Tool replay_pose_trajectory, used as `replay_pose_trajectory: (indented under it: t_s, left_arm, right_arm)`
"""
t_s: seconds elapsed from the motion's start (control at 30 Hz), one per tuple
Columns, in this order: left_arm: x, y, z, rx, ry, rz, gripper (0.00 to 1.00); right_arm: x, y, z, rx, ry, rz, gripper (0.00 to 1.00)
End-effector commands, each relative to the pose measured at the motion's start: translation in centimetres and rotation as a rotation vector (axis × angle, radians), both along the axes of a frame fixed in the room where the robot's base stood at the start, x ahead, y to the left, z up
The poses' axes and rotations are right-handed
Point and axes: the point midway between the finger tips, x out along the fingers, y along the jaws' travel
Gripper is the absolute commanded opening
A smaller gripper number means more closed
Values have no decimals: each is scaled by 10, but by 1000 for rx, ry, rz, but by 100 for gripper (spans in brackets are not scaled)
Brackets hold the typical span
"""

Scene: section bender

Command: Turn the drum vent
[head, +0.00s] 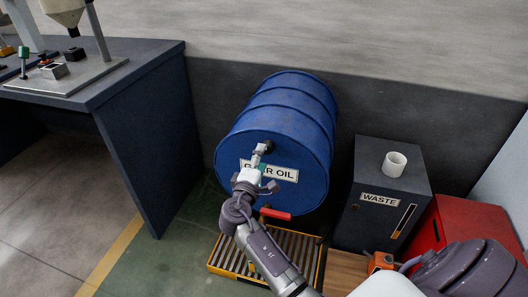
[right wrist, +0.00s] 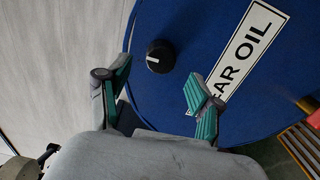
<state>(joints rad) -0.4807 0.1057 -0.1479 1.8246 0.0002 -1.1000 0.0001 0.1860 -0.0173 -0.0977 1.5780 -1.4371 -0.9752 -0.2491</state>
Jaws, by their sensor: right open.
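The blue drum (head: 290,110) lies on its side with its round face toward me and a "GEAR OIL" label. In the right wrist view the drum vent is a black round knob (right wrist: 160,56) with a white mark, on the blue drum face (right wrist: 195,35) beside the label. My right gripper (head: 266,168) is in front of the drum face and covers part of the label. In the right wrist view its two green-padded fingers (right wrist: 157,82) are spread, with nothing between them. The knob shows just beyond the gap between the fingertips, apart from both. My left gripper is not in view.
A red-handled part (head: 275,213) sticks out low at the drum front, above a yellow-edged slatted tray (head: 225,258). A dark "WASTE" bin (head: 385,225) with a white cup-like roll (head: 395,164) and a red box (head: 470,225) stand right. A workbench (head: 150,75) stands left.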

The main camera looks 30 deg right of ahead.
Motion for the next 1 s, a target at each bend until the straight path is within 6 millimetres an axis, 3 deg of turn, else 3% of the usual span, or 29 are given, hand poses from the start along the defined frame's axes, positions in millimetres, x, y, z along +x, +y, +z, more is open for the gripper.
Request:
replay_pose_trajectory:
  t_s: [0.2, 0.4, 1.0]
  left_arm:
    - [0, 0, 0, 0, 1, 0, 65]
    - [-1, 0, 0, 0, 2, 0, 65]
    - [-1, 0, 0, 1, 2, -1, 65]
  right_arm:
    - [-31, 36, -1, 2, 1, 2, 65]
    - [-47, 55, 0, -1, 2, 1, 65]
    - [-51, 60, 0, -1, 0, 1, 65]
